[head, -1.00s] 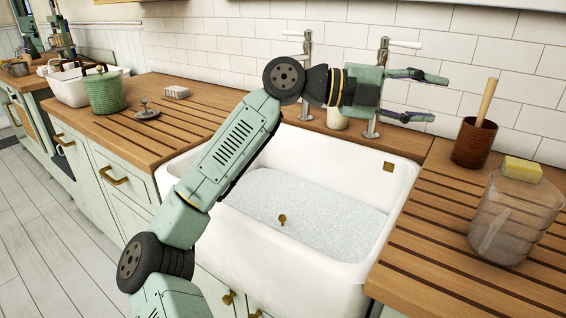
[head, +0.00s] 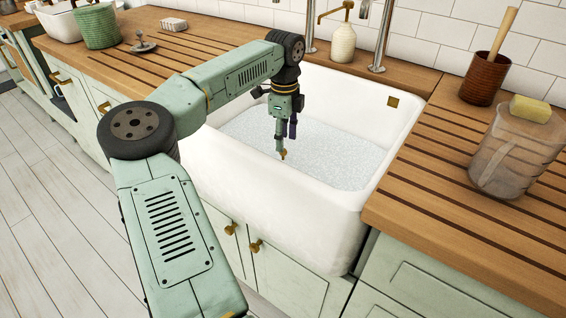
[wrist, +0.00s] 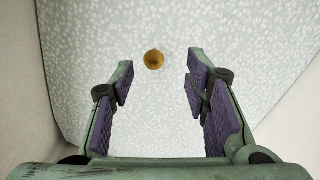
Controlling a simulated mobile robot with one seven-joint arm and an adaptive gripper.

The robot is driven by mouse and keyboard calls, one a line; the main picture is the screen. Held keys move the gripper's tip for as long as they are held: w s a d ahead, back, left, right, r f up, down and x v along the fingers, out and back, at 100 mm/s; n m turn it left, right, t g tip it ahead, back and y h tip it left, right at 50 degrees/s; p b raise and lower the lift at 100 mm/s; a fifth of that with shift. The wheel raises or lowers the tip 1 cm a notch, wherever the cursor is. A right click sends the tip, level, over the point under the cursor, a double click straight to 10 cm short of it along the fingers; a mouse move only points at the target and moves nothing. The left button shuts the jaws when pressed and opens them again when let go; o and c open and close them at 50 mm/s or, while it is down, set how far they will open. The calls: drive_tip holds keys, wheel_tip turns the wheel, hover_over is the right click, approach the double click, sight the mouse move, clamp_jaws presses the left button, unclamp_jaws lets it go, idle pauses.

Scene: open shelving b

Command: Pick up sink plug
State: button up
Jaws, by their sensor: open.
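The sink plug (head: 283,155) shows as a small brass knob rising from a pale, speckled, foam-like surface in the white sink. Anything below that surface is hidden. In the wrist view the knob (wrist: 154,60) is round and sits centrally near the fingertips. My gripper (head: 288,145) points down over the sink and its fingertips are close to the knob. In the wrist view my gripper (wrist: 158,72) is open, with one purple-padded finger on each side. The knob lies between the finger lines, slightly beyond the tips. No contact shows, and the height gap cannot be told.
The sink's white front wall (head: 270,205) and side walls surround my gripper. A soap dispenser (head: 343,42) and taps stand behind. A clear jug (head: 510,150) with a yellow sponge (head: 530,108) stands right. A grey knobbed disc (head: 143,46) lies on the left counter.

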sight(284, 155)
drive_tip(key=shift+s+f, duration=0.2)
drive_tip(key=shift+f, duration=0.45)
wheel_tip(284, 155, down, 4)
drive_tip(key=shift+s+p, duration=0.15)
drive_tip(key=shift+p, duration=0.6)
clamp_jaws()
